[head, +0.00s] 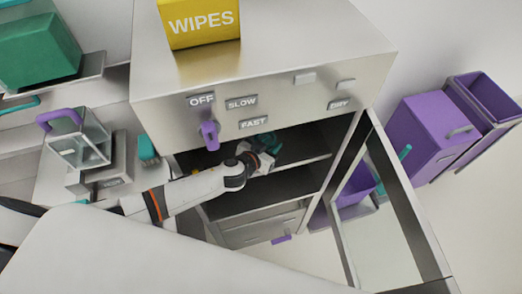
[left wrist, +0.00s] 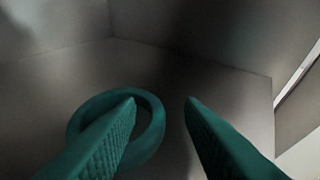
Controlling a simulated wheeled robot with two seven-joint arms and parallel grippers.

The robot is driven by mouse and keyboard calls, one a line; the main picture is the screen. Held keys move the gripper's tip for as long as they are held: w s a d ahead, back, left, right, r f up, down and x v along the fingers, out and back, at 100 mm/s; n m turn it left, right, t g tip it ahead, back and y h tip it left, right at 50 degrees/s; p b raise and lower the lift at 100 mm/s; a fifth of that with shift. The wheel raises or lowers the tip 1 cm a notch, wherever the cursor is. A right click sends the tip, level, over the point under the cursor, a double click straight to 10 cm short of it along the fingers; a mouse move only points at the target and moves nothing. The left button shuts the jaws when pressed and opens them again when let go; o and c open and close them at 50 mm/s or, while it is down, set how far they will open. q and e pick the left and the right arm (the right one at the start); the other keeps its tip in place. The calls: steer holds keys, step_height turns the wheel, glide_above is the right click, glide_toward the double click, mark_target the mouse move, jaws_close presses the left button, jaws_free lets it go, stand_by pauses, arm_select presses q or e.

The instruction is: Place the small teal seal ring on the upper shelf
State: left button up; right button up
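The small teal seal ring (left wrist: 157,122) appears in the left wrist view at lower left, over the grey surface inside the cabinet. My left gripper (left wrist: 161,100) is open, its two teal fingers apart. The left finger overlaps the ring in the picture; whether it passes through the ring or only in front of it, I cannot tell. In the head view my left gripper (head: 264,146) reaches into the cabinet at the upper shelf (head: 302,163). The ring cannot be made out there. My right gripper is not in view.
The cabinet door (head: 378,215) stands open on the right. A yellow WIPES box (head: 200,24) is on top of the cabinet. A purple knob (head: 209,135) juts from the front panel above my arm. Purple bins (head: 425,135) stand at right.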

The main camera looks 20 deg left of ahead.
arm_select(q)
steer(key=b+v, duration=0.1)
steer(key=v, duration=0.9)
steer(key=shift+s+a+r, duration=0.15)
steer(key=shift+s+r, duration=0.2)
steer(key=shift+s, duration=0.2)
